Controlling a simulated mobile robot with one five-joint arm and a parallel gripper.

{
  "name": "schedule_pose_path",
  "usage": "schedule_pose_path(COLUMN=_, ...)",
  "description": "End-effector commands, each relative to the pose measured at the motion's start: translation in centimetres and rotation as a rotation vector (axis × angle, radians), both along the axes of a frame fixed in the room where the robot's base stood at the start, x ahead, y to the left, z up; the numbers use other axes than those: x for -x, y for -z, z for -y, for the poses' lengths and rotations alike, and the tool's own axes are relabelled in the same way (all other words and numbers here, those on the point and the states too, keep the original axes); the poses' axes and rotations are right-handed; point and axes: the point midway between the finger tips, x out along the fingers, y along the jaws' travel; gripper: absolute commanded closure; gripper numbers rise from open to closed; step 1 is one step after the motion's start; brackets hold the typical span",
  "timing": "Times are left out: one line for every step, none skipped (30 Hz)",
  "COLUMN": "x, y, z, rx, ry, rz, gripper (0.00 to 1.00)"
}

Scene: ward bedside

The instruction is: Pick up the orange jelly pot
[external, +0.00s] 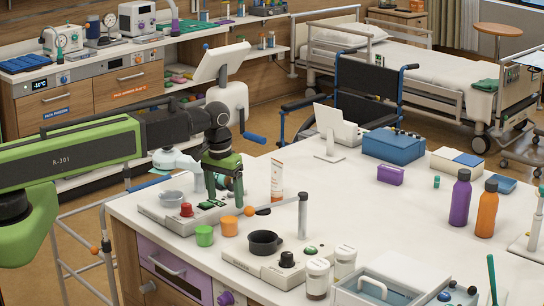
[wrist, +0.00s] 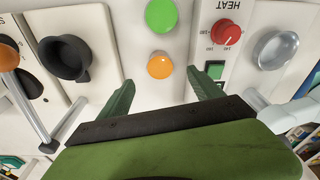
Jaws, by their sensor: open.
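The orange jelly pot (external: 229,226) is a small orange cup on the white counter, just right of a green pot (external: 204,235). In the wrist view the orange pot (wrist: 160,66) lies ahead of the fingertips, about midway between them, with the green pot (wrist: 161,15) beyond it. My gripper (external: 226,196) points down, open and empty, above the counter near the orange pot. Its two green fingers also show in the wrist view (wrist: 162,86), apart, with nothing between them. Their exact height above the pot cannot be told.
A heater unit with a red knob (wrist: 230,32) stands beside the pots. A white tube (external: 277,180) stands behind. The counter's middle is clear.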

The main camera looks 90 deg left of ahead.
Motion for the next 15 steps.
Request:
schedule_pose_path(x=-0.1, y=2.1, z=-0.1, rx=0.0, ry=0.0, rz=0.0, gripper=0.25)
schedule_pose_path(x=-0.1, y=2.5, z=-0.2, rx=0.0, ry=0.0, rz=0.0, gripper=0.25)
schedule_pose_path(x=-0.2, y=2.8, z=-0.2, rx=0.0, ry=0.0, rz=0.0, gripper=0.25)
schedule_pose_path(x=-0.2, y=3.0, z=-0.3, rx=0.0, ry=0.0, rz=0.0, gripper=0.25)
schedule_pose_path(x=-0.2, y=3.0, z=-0.3, rx=0.0, ry=0.0, rz=0.0, gripper=0.25)
schedule_pose_path(x=-0.2, y=2.9, z=-0.3, rx=0.0, ry=0.0, rz=0.0, gripper=0.25)
schedule_pose_path(x=-0.2, y=2.8, z=-0.3, rx=0.0, ry=0.0, rz=0.0, gripper=0.25)
schedule_pose_path(x=-0.2, y=2.7, z=-0.3, rx=0.0, ry=0.0, rz=0.0, gripper=0.25)
schedule_pose_path(x=-0.2, y=2.8, z=-0.3, rx=0.0, ry=0.0, rz=0.0, gripper=0.25)
schedule_pose_path(x=-0.2, y=2.9, z=-0.3, rx=0.0, ry=0.0, rz=0.0, gripper=0.25)
schedule_pose_path(x=-0.3, y=3.2, z=-0.4, rx=0.0, ry=0.0, rz=0.0, gripper=0.25)
schedule_pose_path(x=-0.3, y=3.7, z=-0.4, rx=0.0, ry=0.0, rz=0.0, gripper=0.25)
schedule_pose_path(x=-0.4, y=4.2, z=-0.5, rx=0.0, ry=0.0, rz=0.0, gripper=0.25)
schedule_pose_path(x=-0.4, y=4.7, z=-0.6, rx=0.0, ry=0.0, rz=0.0, gripper=0.25)
schedule_pose_path(x=-0.5, y=5.4, z=-0.7, rx=0.0, ry=0.0, rz=0.0, gripper=0.25)
